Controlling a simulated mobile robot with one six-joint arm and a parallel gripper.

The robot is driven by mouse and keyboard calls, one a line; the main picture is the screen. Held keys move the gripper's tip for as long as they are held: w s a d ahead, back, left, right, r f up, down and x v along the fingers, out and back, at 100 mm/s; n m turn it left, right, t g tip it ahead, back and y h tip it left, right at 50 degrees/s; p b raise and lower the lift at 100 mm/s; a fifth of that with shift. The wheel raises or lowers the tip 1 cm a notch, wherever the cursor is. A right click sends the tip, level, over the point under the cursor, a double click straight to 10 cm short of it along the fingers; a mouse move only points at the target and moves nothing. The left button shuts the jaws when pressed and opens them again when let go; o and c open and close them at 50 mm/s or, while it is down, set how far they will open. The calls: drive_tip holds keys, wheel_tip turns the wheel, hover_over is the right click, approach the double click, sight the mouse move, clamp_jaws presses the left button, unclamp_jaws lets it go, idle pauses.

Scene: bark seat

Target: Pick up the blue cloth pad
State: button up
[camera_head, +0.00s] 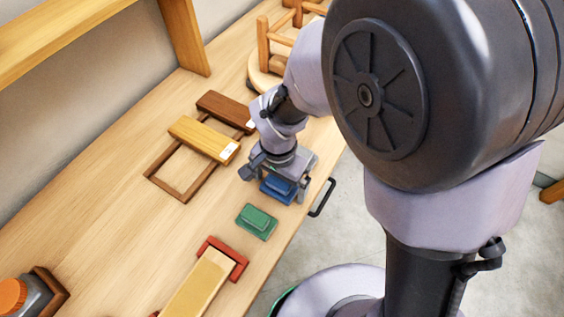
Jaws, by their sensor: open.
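The blue cloth pad (278,188) lies near the front edge of the wooden bench. My gripper (276,181) is open and directly over the pad, with one finger on its left and one on its right. Part of the pad is hidden by the gripper, and I cannot tell whether the fingers touch it.
A green pad (257,221) lies nearer me along the bench (120,170). A red frame with a pale wooden bar (198,287) is at the lower middle. A wooden frame with a yellow block (203,138) and a brown block (225,108) lies to the left. A dark handle (322,198) projects from the front edge.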

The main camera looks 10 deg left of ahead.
sight(279, 181)
drive_tip(key=shift+r, duration=0.2)
drive_tip(key=shift+c, duration=1.3)
drive_tip(key=c, duration=1.2)
drive_tip(key=shift+r, duration=0.25)
wheel_tip(279, 181, up, 3)
drive_tip(key=shift+r+p, duration=0.2)
drive_tip(key=shift+p, duration=1.05)
drive_tip(key=s+d+b, duration=0.2)
drive_tip(key=s+d, duration=0.2)
drive_tip(key=d, duration=0.2)
drive_tip(key=s+d+r+b, duration=0.1)
drive_tip(key=s+d+b, duration=0.2)
drive_tip(key=d, duration=0.4)
drive_tip(key=shift+s+d, duration=0.25)
drive_tip(key=shift+s, duration=0.55)
